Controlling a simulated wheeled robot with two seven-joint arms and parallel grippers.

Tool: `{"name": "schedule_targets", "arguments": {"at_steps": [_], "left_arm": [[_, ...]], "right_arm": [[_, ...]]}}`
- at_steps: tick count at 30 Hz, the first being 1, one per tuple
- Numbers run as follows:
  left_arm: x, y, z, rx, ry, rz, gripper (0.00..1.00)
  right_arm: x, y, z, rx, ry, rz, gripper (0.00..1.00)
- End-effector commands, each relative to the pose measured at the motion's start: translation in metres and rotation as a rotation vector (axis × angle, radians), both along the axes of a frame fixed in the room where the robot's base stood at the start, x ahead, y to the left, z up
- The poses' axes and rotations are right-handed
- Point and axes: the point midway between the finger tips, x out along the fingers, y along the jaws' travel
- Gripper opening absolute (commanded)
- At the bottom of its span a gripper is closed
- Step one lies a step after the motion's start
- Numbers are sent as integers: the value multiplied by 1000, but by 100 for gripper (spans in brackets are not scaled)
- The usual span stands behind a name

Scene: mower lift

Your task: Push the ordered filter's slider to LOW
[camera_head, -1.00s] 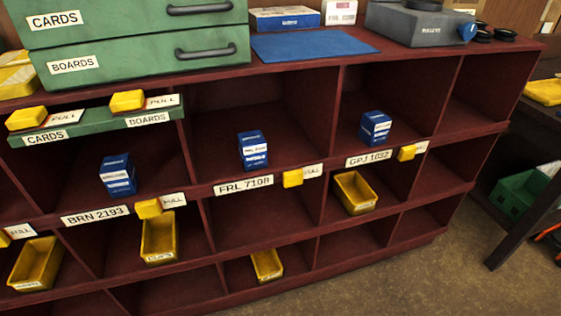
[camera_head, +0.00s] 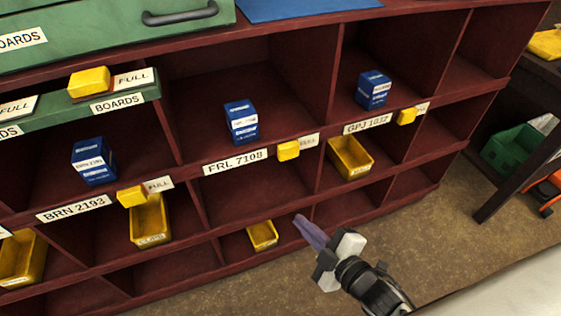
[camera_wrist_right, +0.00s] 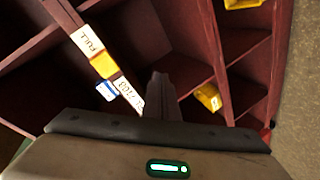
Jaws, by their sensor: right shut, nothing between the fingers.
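Three blue filter boxes stand in the shelf bays: one (camera_head: 93,161) above the label BRN 2193 (camera_head: 74,208), one (camera_head: 241,123) above FRL 7108 (camera_head: 235,161), one (camera_head: 373,89) above GPJ 1032 (camera_head: 367,123). Each has a yellow slider on the shelf edge, BRN (camera_head: 131,196), FRL (camera_head: 288,150), GPJ (camera_head: 406,116). FULL shows uncovered to the right of the BRN and FRL sliders. In the right wrist view, the FRL slider (camera_wrist_right: 104,65) sits between FULL (camera_wrist_right: 87,40) and the 7108 label (camera_wrist_right: 129,94). My right gripper (camera_head: 301,223) is shut, empty, below and apart from the FRL slider. My left gripper is not seen.
Yellow bins (camera_head: 150,220) (camera_head: 262,235) (camera_head: 350,158) sit in lower compartments. Green drawers (camera_head: 80,38) stand on top at left, and a green BOARDS ledge (camera_head: 125,99) has its own slider (camera_head: 89,81). Open floor (camera_head: 440,245) lies at right, beside a dark table leg.

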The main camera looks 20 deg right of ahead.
Motion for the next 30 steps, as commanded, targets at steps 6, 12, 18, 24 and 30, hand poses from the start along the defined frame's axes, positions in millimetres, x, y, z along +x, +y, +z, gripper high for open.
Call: {"name": "schedule_targets", "arguments": {"at_steps": [6, 12, 18, 24, 30], "left_arm": [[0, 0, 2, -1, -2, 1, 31], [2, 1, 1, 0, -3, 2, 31], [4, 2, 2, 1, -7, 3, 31], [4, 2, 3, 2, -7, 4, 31], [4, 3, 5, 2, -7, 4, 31]], "right_arm": [[40, 10, 66, -476, -405, 210, 0], [44, 13, 76, -560, -475, 240, 0], [44, 13, 75, -556, -472, 238, 0], [59, 18, 76, -554, -473, 236, 0], [97, 33, 77, -553, -474, 236, 0]]}}
